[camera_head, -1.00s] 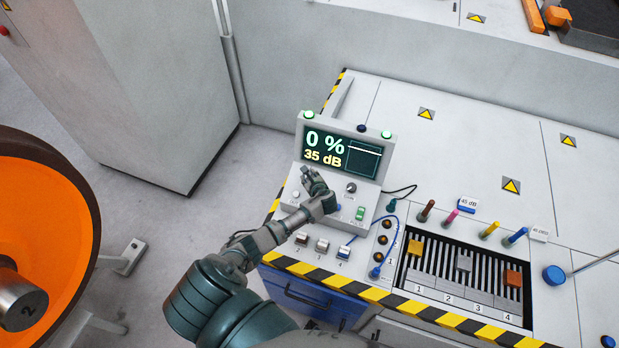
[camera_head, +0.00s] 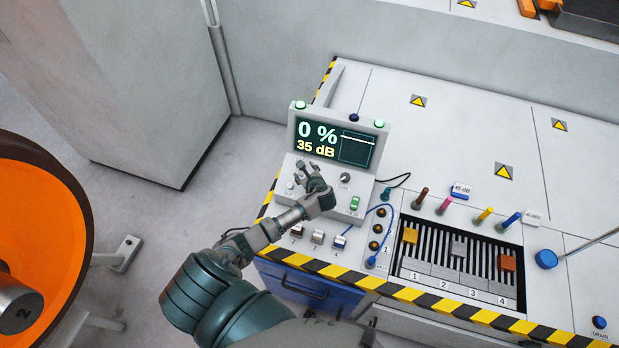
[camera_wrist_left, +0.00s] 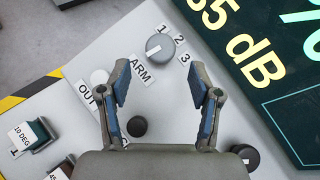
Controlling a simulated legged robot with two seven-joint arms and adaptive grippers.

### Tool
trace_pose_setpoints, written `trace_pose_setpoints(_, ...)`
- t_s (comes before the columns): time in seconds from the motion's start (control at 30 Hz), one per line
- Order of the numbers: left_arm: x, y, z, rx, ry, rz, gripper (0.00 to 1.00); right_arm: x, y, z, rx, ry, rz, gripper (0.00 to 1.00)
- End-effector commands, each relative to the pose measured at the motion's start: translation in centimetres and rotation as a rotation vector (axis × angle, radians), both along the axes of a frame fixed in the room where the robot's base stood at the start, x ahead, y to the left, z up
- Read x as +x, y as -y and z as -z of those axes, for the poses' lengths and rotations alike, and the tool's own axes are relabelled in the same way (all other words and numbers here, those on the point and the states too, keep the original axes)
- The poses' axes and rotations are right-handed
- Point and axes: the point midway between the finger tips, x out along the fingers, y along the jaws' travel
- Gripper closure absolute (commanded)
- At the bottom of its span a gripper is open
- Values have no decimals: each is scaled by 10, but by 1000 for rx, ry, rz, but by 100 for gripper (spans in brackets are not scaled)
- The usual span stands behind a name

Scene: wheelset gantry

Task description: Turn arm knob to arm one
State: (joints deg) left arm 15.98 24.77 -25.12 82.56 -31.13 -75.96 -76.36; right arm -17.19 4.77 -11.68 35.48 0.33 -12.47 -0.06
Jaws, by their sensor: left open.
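The arm knob (camera_wrist_left: 160,46) is a grey round knob with a pale line on its face, beside the "ARM" label and the numbers 1, 2 and 3 in the left wrist view. Which number the line marks, I cannot tell surely. My left gripper (camera_wrist_left: 160,88) is open and empty, its two blue-padded fingers pointing toward the panel with the knob beyond and between their tips. In the head view the left gripper (camera_head: 308,170) is over the left part of the control box (camera_head: 330,194), and the knob is not clearly visible there.
The display (camera_head: 335,143) reads 0 % and 35 dB. A dark knob (camera_wrist_left: 137,126), a white button (camera_wrist_left: 99,77) and another dark knob (camera_wrist_left: 245,156) are close by. Switches (camera_head: 318,237), a blue cable and colored plugs lie around the box on the bench.

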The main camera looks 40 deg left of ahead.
Motion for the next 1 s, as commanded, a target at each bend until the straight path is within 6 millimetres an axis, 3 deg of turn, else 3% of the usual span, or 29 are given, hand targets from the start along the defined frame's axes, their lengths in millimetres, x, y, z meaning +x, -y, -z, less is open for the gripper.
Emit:
trace_pose_setpoints(0.2,-23,35,-22,-4,-1,3,36,0,-1,0,0,0,0,60)
trace_pose_setpoints(0.47,-37,55,-35,-3,-5,1,36,0,-1,0,0,-1,1,60)
trace_pose_setpoints(0.83,-38,53,-32,2,15,7,37,0,-2,4,0,-1,1,60)
trace_pose_setpoints(1.0,-49,22,-12,89,208,91,37,0,-2,39,0,-3,1,60)
